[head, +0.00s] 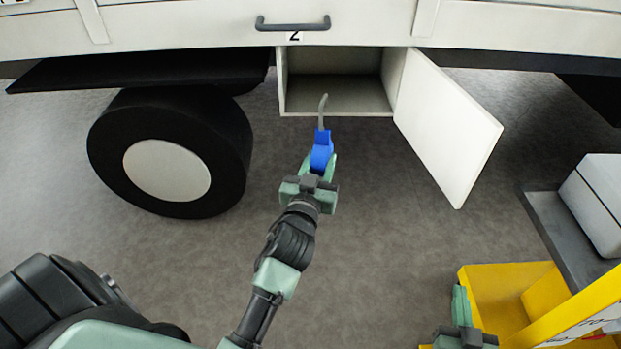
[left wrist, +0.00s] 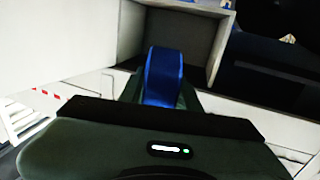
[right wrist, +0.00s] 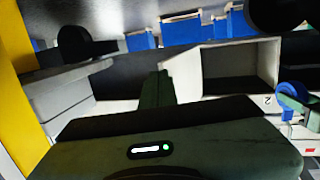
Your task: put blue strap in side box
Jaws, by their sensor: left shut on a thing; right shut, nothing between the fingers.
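The blue strap (head: 321,152) is held in my left gripper (head: 318,174), with a grey hook end (head: 323,110) pointing toward the side box. The side box (head: 340,112) is open under the truck body, and its inside looks empty. The hook end overlaps the box's front edge in the head view; I cannot tell whether it is inside. The left wrist view shows the strap (left wrist: 162,78) between the fingers, before the box opening (left wrist: 215,15). My right gripper (head: 460,305) is shut and empty, low by the yellow frame. The right wrist view also shows the strap (right wrist: 291,90) at right.
The box door (head: 450,130) hangs open to the right. A black wheel (head: 230,150) stands left of the box. A handle (head: 292,25) and a "2" label sit above it. A yellow cart (head: 490,285) and grey shelf with a pale case (head: 600,205) are at right.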

